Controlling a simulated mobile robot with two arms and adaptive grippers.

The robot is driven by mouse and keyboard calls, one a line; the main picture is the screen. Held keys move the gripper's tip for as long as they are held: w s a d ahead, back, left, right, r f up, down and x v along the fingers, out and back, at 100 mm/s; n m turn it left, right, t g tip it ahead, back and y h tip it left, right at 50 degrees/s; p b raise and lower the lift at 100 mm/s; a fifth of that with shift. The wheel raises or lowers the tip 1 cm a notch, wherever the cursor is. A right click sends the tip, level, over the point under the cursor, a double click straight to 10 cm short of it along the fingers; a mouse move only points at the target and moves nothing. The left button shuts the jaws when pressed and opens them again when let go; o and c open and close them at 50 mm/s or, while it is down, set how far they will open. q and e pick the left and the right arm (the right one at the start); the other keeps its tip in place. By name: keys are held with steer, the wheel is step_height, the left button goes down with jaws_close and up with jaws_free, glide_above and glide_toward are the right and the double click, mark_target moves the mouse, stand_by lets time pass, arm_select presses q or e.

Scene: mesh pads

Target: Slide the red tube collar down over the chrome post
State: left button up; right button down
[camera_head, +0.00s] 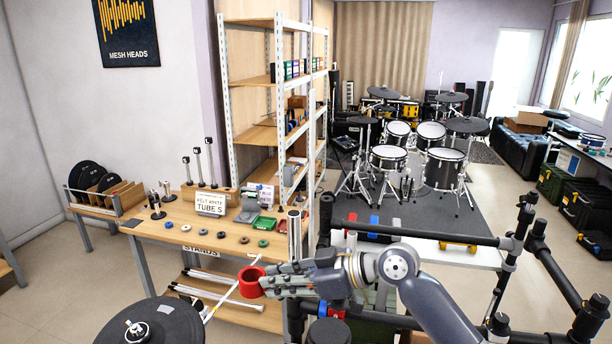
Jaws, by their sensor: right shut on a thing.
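The red tube collar (250,283) is a short, wide red ring at the lower centre. My right gripper (268,281) comes in from the right and is shut on the collar's right side. The chrome post (294,233) stands upright just above my gripper in the picture, near the right end of the wooden table. Its lower part is hidden behind my gripper. The collar is apart from the post, to the left of it and lower in the picture. My left gripper is not in view.
A black rack bar (420,233) crosses behind my right arm. A dark round pad (150,325) fills the bottom left. A tall shelf (250,80) stands behind.

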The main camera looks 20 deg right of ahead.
arm_select(q)
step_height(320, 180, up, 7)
steer(key=p, duration=0.5)
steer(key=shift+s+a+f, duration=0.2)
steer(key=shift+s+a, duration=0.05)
arm_select(e)
steer(key=w+d+r+m+t+h, duration=0.2)
steer(key=w+d+r, duration=0.3)
steer(key=w, duration=0.3)
steer(key=w+d+r+m+t+h, duration=0.1)
steer(key=w+d+r+m, duration=0.1)
steer(key=w+d+r, duration=0.3)
steer(key=w+d, duration=0.2)
steer(key=shift+w+d+r+m+t+h, duration=0.3)
steer(key=shift+w+d+r+t+h, duration=0.05)
steer(key=shift+w+t+h, duration=0.05)
arm_select(q)
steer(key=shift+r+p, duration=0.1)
steer(key=shift+p, duration=0.2)
arm_select(e)
step_height(320, 180, down, 10)
steer(key=b, duration=0.7)
steer(key=shift+f, duration=0.25)
arm_select(q)
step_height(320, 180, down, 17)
steer(key=b, duration=1)
arm_select(e)
step_height(320, 180, down, 13)
steer(key=shift+r, duration=0.2)
